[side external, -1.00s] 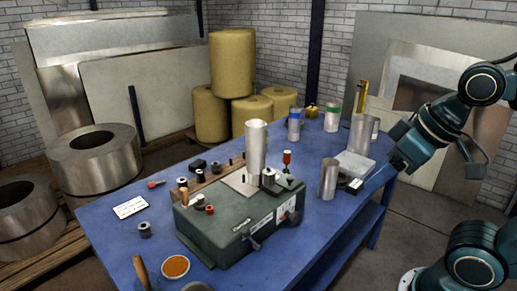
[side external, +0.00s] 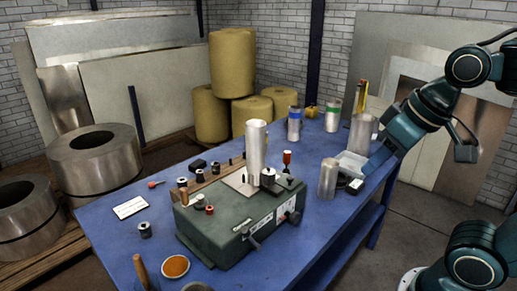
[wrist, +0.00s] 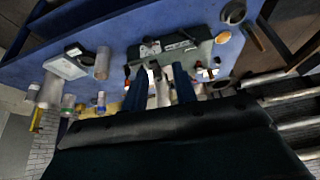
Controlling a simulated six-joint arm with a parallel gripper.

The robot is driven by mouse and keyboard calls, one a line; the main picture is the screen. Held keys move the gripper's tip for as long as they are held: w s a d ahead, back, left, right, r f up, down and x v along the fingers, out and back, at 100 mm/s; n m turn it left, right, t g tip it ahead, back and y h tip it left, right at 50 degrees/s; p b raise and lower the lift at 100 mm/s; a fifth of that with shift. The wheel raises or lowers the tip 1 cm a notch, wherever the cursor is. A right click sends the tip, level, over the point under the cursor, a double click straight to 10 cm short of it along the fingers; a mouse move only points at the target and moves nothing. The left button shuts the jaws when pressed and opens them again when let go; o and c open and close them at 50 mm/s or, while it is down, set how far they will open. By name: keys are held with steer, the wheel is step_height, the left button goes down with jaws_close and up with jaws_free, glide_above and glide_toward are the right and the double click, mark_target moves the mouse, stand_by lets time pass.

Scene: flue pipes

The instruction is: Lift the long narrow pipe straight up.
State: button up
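The long narrow pipe (side external: 256,150) is a tall bright metal tube standing upright at the green bench machine (side external: 240,222). In the wrist view, part of the pipe (wrist: 163,90) shows in the gap between my fingers, with the machine (wrist: 172,50) above it in the picture. My gripper (side external: 375,163) is at the right edge of the blue table, well to the right of the pipe and apart from it. In the wrist view, the two blue fingers of my gripper (wrist: 159,88) are spread apart with nothing held.
A shorter pipe (side external: 327,179) and a wider pipe (side external: 361,134) stand between the machine and my gripper, near a pale box (side external: 350,165). Blue-banded (side external: 294,125) and green-banded (side external: 333,119) cylinders stand at the back.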

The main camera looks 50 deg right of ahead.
steer(key=w+d+r+m+g, duration=0.1)
steer(key=w+r+m, duration=0.2)
steer(key=w+r, duration=0.4)
steer(key=m+g, duration=0.4)
steer(key=m, duration=0.6)
glide_above(264, 139)
step_height(264, 139, down, 3)
steer(key=shift+w+d+f, duration=0.2)
steer(key=shift+d+f, duration=0.05)
steer(key=shift+f, duration=0.15)
steer(key=shift+f, duration=0.2)
steer(key=shift+f, duration=6.7)
